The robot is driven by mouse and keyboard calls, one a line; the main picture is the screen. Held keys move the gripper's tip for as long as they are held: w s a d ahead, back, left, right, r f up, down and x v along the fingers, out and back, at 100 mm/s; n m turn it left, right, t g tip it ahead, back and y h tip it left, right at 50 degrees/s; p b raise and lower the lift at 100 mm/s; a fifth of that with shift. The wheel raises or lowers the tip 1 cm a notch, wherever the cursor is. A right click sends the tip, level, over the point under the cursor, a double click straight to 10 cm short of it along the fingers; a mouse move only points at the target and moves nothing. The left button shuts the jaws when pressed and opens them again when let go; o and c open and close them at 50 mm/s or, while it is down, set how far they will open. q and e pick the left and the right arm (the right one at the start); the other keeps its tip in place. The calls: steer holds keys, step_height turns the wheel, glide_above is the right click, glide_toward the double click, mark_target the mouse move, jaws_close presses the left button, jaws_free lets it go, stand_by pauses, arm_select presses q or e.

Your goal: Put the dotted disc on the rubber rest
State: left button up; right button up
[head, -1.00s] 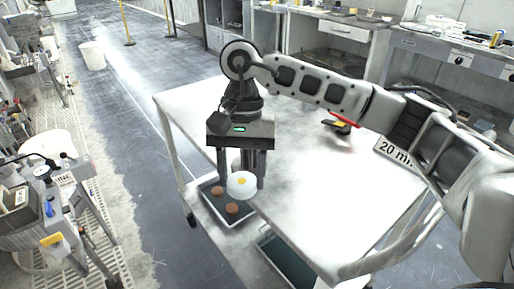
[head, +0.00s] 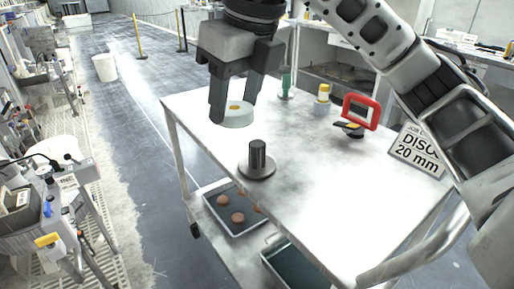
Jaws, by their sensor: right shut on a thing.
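The dotted disc (head: 238,120) is pale and round with a yellow dot on top. My right gripper (head: 233,106) is shut on it, one finger on each side, and holds it at the far left part of the white table (head: 300,190). I cannot tell how high above the table it is. A dark ribbed cylinder on a round grey base (head: 257,172) stands in front of it, near the table's left edge. I cannot clearly make out which thing is the rubber rest. My left gripper is not in view.
A green bottle (head: 286,84), a yellow-capped bottle (head: 322,102), a red-framed thing (head: 360,110) and a sign (head: 418,152) stand at the back and right. Below are a tray (head: 246,232) with several brown discs and a dark green tray (head: 292,268). The table's front middle is clear.

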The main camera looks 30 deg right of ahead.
steer(key=shift+r+m, duration=0.15)
steer(key=shift+m, duration=0.25)
steer(key=shift+w+d, duration=0.15)
steer(key=w+d+f, duration=0.4)
steer(key=w+d, duration=0.1)
steer(key=w, duration=0.1)
glide_toward(255, 142)
steer(key=shift+w+a+f, duration=0.35)
steer(key=shift+a+f, duration=0.25)
steer(key=shift+a, duration=0.1)
steer(key=shift+w+d+f, duration=0.2)
steer(key=shift+f, duration=0.15)
step_height(255, 142, down, 3)
steer(key=shift+w+d+f+b, duration=0.2)
steer(key=shift+b, duration=0.1)
steer(key=shift+f, duration=0.15)
